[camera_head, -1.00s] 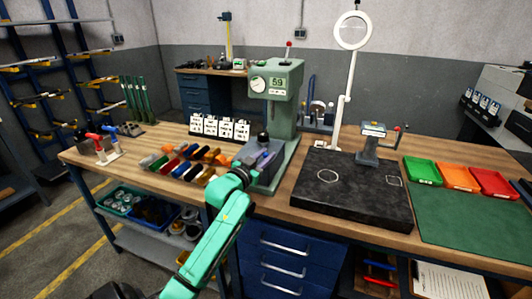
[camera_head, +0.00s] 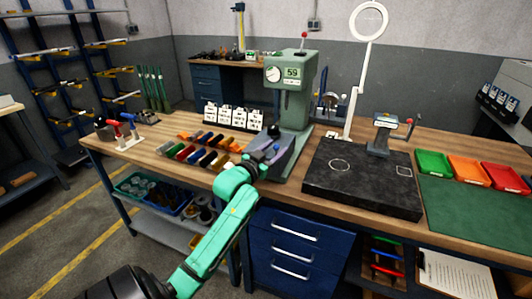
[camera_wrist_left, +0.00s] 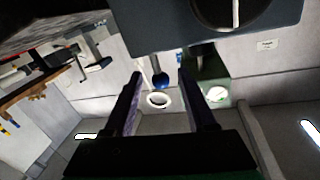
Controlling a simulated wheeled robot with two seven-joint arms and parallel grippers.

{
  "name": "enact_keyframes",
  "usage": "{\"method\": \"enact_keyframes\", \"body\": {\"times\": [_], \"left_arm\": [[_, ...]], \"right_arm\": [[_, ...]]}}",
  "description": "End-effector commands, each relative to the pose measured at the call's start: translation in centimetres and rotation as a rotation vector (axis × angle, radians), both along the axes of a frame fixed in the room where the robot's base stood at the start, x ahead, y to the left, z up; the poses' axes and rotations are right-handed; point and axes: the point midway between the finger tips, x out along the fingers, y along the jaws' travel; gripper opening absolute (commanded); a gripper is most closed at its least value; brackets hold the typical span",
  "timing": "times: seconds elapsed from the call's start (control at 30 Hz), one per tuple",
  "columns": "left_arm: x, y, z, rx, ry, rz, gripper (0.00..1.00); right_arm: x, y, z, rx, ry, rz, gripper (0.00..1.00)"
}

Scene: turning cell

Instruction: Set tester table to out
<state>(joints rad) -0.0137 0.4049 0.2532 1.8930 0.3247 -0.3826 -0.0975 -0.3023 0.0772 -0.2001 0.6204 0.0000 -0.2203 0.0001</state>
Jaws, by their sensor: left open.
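The tester (camera_head: 294,100) is a green column machine with a dial and a "59" display, standing on the bench. Which way the tester table is set cannot be made out. My right gripper is not in view.
Coloured pieces (camera_head: 205,150) lie left of the tester. A black slab (camera_head: 350,185) with a small stand (camera_head: 383,135) is to its right, below a ring lamp (camera_head: 369,22). Green, orange and red trays (camera_head: 468,170) are at the right.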

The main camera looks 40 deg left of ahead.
Motion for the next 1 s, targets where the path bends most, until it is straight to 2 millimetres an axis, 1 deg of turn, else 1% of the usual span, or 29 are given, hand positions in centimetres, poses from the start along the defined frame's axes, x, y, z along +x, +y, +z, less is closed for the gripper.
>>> {"method": "enact_keyframes", "body": {"times": [0.07,0.17,0.4,0.5,0.6,0.67,1.0], "left_arm": [[-1.2,-0.2,-0.4,0.000,0.002,-0.001,0.56],[-3.5,-0.5,-0.6,0.000,0.004,0.000,0.56],[-10.1,-1.5,-0.6,0.000,0.006,0.000,0.56],[-12.1,-1.8,-0.5,-0.001,0.005,0.000,0.56],[-13.3,-1.9,-0.3,-0.001,0.003,0.000,0.56],[-13.7,-2.0,-0.2,0.000,0.003,0.000,0.56],[-13.7,-2.0,-0.1,0.000,0.002,-0.001,0.56]], "right_arm": [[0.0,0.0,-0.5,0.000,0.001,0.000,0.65],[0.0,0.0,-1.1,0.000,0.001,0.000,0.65],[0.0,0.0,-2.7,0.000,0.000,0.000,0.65],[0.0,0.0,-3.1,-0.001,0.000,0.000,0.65],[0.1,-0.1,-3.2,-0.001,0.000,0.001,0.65],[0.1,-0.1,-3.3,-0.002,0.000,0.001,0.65],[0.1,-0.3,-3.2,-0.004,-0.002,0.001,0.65]]}}
